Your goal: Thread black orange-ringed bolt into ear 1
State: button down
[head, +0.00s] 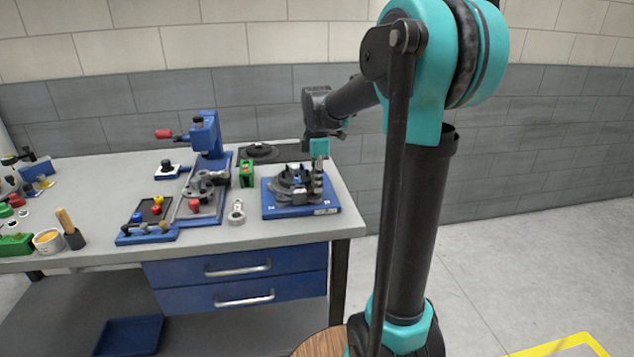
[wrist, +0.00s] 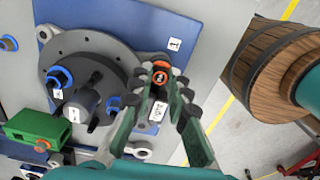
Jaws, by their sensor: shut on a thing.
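The black bolt with the orange ring (wrist: 160,75) stands between my fingertips in the wrist view, seen from its head end. My gripper (wrist: 164,84) is shut on it; in the head view my gripper (head: 318,177) points down at the right side of the fixture. The dark grey round chassis part (wrist: 88,48) sits on the blue base plate (wrist: 150,38), which also shows in the head view (head: 285,212). A tag marked 1 (wrist: 175,44) is on the plate just beyond the bolt. The bolt's lower end and the ear under it are hidden, so I cannot tell whether they touch.
Blue-ringed bolts (wrist: 60,76) stand on the chassis part. A green block (head: 246,173), a grey ringed part (head: 237,213) and a blue press (head: 208,138) are left of the fixture. The bench's right edge is close to the fixture. A wooden barrel (wrist: 262,60) shows beyond the bench.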

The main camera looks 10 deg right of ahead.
jog(key=m, duration=0.4)
jog(key=shift+s+f+m, duration=0.15)
jog(key=shift+m, duration=0.55)
jog(key=m, duration=0.4)
jog(key=shift+f, duration=0.1)
jog(key=m, duration=1.1)
jog(key=shift+f, duration=0.1)
jog(key=c, duration=1.4)
grip_release()
